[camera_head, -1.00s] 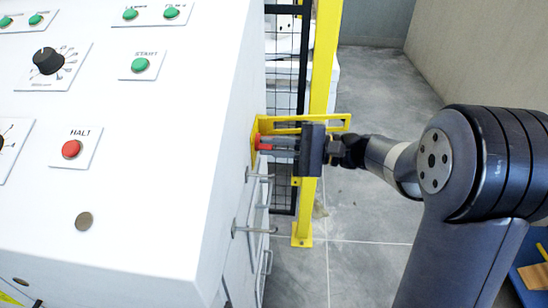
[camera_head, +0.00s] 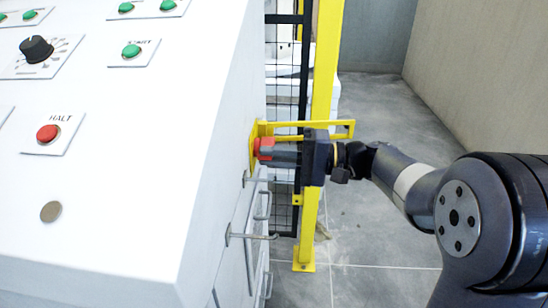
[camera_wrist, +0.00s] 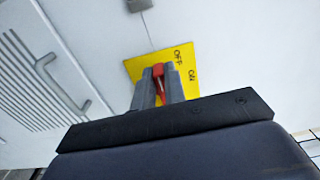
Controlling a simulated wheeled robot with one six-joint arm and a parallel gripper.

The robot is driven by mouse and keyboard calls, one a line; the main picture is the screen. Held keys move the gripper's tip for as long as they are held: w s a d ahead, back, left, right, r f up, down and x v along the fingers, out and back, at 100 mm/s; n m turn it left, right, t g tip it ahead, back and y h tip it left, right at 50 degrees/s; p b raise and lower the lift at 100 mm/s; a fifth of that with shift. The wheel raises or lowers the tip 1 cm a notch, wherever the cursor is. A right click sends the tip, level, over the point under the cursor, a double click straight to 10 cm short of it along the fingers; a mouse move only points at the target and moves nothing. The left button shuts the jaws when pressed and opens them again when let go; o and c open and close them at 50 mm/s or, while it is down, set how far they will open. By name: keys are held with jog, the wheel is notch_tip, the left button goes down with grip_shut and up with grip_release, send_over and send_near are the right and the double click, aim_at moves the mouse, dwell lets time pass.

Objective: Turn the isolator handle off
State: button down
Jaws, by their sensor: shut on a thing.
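The red isolator handle (camera_wrist: 158,72) sits on a yellow plate (camera_wrist: 135,68) marked OFF and ON, on the white cabinet side. In the wrist view its red grip lies between my two grey fingers, left of the lettering. In the head view the handle (camera_head: 265,148) shows at the cabinet's right side, against the yellow plate (camera_head: 254,146). My gripper (camera_head: 278,154) reaches it from the right and is shut on it. It also shows in the wrist view (camera_wrist: 159,92). My fingers hide part of the handle, so its exact pointing is hard to read.
The white cabinet (camera_head: 130,215) fills the left, with a red HALT button (camera_head: 47,133) on top. Metal pull handles (camera_head: 250,236) stick out below the isolator. A yellow fence post (camera_head: 318,85) stands close behind my gripper. Grey floor (camera_head: 385,110) is open to the right.

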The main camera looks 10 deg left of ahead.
jog(key=shift+f, duration=0.1)
jog(key=c, duration=1.5)
grip_release()
jog(key=shift+o, duration=0.2)
jog(key=d+p, duration=0.2)
jog(key=d, duration=0.8)
jog(key=shift+w+d, duration=0.3)
jog(key=shift+d, duration=0.1)
jog(key=a+b, duration=0.1)
jog(key=a, duration=0.9)
jog(key=shift+s+a+b, duration=0.3)
jog(key=shift+a, duration=0.1)
jog(key=shift+d+b, duration=0.1)
jog(key=shift+b, duration=0.25)
